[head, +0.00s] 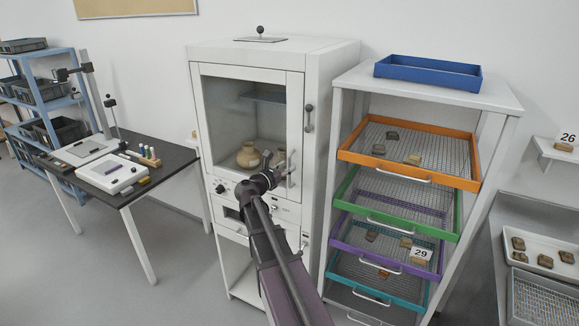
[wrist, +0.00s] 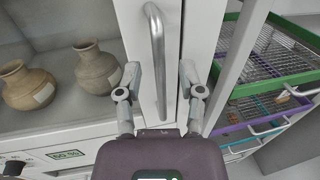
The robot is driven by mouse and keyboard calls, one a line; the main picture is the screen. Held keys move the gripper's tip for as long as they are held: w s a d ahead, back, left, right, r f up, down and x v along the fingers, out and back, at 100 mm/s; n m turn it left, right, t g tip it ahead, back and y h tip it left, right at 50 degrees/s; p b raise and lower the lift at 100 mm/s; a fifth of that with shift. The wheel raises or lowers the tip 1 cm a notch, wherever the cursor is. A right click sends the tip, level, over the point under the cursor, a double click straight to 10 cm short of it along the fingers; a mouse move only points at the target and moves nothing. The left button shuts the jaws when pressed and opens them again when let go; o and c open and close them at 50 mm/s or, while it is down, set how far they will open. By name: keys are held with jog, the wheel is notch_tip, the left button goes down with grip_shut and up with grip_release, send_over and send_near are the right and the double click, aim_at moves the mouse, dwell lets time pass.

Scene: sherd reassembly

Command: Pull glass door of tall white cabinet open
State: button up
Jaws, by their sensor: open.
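The tall white cabinet (head: 335,130) stands in the middle of the head view. Its glass door (head: 225,115) is shut, with clay jars (head: 248,155) behind the pane. The metal door handle (head: 291,170) is a vertical bar on the door's right frame; in the wrist view the handle (wrist: 157,45) runs down between my fingers. My gripper (head: 274,166) is at the handle's height. In the wrist view my gripper (wrist: 160,78) is open, one finger on each side of the bar, with gaps showing. The handle's lower end is close to the gripper body.
A rack with an orange tray (head: 345,153) and other coloured mesh trays stands close on the right. A dark table (head: 165,156) with instruments stands on the left. A control panel (head: 226,189) lies below the glass. Grey floor (head: 190,265) is free at front left.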

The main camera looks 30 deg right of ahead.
jog(key=shift+x, duration=0.95)
grip_shut()
